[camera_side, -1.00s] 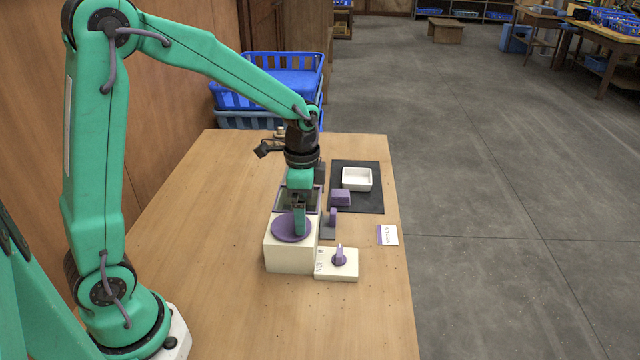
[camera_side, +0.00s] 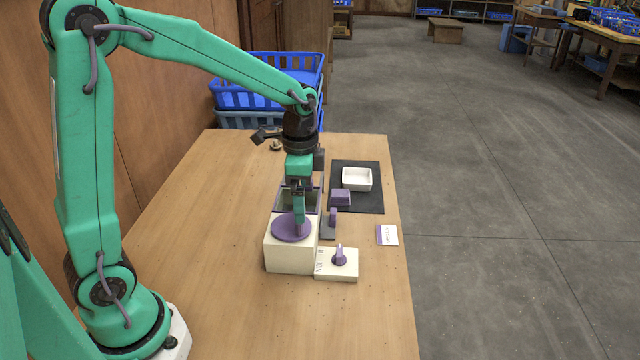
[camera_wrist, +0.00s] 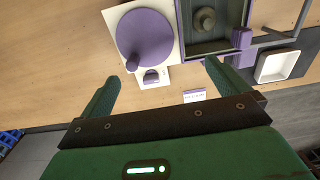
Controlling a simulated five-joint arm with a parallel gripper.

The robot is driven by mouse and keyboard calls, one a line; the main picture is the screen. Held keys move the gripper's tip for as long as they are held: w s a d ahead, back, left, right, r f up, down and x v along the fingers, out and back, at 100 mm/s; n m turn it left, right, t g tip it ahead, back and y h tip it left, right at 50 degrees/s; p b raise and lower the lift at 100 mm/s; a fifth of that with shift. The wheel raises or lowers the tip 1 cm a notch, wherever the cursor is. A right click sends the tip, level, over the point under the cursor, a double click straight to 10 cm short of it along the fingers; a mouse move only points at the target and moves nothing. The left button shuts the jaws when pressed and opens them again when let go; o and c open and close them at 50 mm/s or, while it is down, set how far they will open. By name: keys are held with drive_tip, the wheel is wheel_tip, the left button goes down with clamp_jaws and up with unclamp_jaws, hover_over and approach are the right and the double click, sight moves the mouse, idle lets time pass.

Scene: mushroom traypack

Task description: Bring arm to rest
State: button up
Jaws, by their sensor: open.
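My gripper (camera_side: 300,218) hangs fingers down near the middle of the bench, seen in front of the purple round plate (camera_side: 291,227) on its white box in the side view. Whether it touches anything there I cannot tell. In the wrist view my gripper (camera_wrist: 165,78) has its two green fingers wide apart with nothing between them. That view shows the purple plate (camera_wrist: 155,38) beyond the fingers. Beside it is a dark, purple-edged tray (camera_wrist: 184,22) with a brownish mushroom-like piece (camera_wrist: 205,18) in it.
A white box with a purple knob (camera_side: 340,258) stands at the front. A white tray (camera_side: 357,179) and a purple block (camera_side: 341,197) are on a black mat (camera_side: 368,206). A card (camera_side: 387,235) lies at the right edge. Blue crates (camera_side: 262,97) stand behind. The left bench is clear.

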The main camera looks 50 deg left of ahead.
drive_tip(key=s+r+n+t, duration=0.2)
drive_tip(key=s+r+n, duration=0.2)
drive_tip(key=s, duration=0.4)
drive_tip(key=s+d+r+n+t, duration=0.1)
drive_tip(key=s+r+n+t, duration=0.2)
drive_tip(key=s+r, duration=0.3)
drive_tip(key=shift+s+n, duration=0.9)
drive_tip(key=shift+s, duration=0.2)
drive_tip(key=shift+d, duration=0.1)
drive_tip(key=shift+c, duration=0.2)
